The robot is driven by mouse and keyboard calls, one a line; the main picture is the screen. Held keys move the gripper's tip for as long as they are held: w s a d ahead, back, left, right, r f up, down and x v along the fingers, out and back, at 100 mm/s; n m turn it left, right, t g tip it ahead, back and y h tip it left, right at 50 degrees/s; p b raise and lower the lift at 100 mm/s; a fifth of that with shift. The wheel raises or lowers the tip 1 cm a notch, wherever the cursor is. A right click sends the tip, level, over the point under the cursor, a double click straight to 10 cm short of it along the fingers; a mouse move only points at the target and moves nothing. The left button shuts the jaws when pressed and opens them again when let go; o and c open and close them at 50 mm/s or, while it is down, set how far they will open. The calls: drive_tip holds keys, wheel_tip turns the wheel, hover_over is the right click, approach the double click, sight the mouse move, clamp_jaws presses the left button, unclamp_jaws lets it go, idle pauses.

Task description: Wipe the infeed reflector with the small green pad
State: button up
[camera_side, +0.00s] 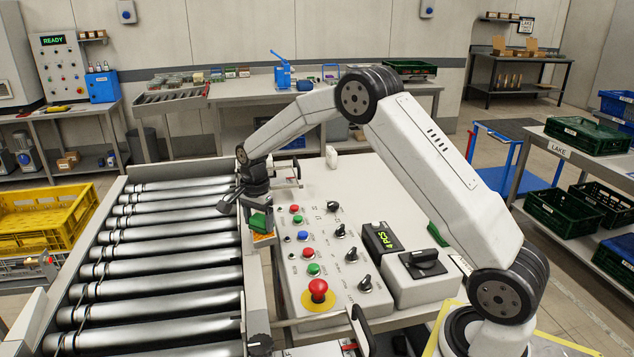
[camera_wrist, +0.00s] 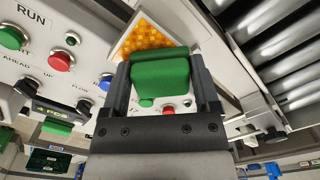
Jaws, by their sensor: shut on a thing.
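My gripper (camera_side: 257,207) is shut on the small green pad (camera_wrist: 160,76), which sits between its two dark fingers in the wrist view. In the side view the pad (camera_side: 260,222) shows just below the gripper, at the right rail of the roller conveyor. The orange infeed reflector (camera_wrist: 150,38) has a pale frame and a honeycomb face. It lies just beyond the pad in the wrist view, and the pad hides its lower part. In the side view the reflector (camera_side: 263,240) shows as an orange strip right under the pad. I cannot tell whether they touch.
The roller conveyor (camera_side: 160,253) lies to the left. A control panel (camera_side: 330,262) with buttons, knobs and a red emergency stop (camera_side: 318,290) stands close on the right. Another green piece (camera_side: 437,235) is beyond the counter box (camera_side: 381,238). A yellow crate (camera_side: 45,220) is far left.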

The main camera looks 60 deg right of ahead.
sight(259, 213)
drive_tip(key=shift+w+d, duration=0.9)
drive_tip(key=shift+d, duration=0.05)
drive_tip(key=shift+w+d+r, duration=0.15)
drive_tip(key=shift+r, duration=3.8)
drive_tip(key=shift+s+a, duration=0.2)
drive_tip(key=shift+s, duration=0.15)
